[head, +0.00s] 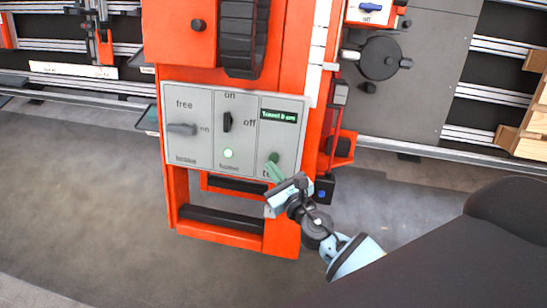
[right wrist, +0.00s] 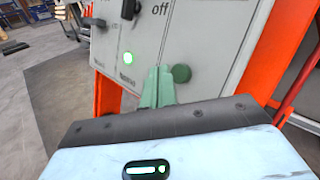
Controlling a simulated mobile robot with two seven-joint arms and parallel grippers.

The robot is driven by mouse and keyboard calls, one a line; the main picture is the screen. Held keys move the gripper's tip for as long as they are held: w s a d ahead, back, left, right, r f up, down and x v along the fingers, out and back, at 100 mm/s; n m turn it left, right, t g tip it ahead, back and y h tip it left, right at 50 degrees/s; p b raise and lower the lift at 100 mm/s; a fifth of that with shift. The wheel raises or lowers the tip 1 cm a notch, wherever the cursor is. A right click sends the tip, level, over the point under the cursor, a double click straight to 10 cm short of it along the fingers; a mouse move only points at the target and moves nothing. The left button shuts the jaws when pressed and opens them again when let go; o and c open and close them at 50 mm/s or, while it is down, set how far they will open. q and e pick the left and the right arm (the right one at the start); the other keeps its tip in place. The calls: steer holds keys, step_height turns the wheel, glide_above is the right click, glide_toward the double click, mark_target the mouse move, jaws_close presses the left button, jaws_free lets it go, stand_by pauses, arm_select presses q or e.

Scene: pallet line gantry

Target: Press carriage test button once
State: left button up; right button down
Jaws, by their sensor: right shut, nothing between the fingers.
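The grey control panel (head: 213,130) is on the front of an orange carriage. Its test button, a round green knob (head: 273,157), is at the lower right, above a label partly hidden by my fingers. My right gripper (head: 271,168) is shut and empty, with its green fingertips right by the button. In the right wrist view the fingertips (right wrist: 158,75) appear just left of the green button (right wrist: 182,73). I cannot tell whether they touch it. My left gripper is not in view.
An orange frame (head: 282,238) lies below. Grey floor (head: 90,210) is open at left.

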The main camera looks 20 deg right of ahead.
steer(key=s+a+r, duration=0.1)
steer(key=s+a+r+p, duration=0.1)
steer(key=shift+s+p, duration=0.3)
steer(key=shift+s, duration=0.1)
stand_by(0.8)
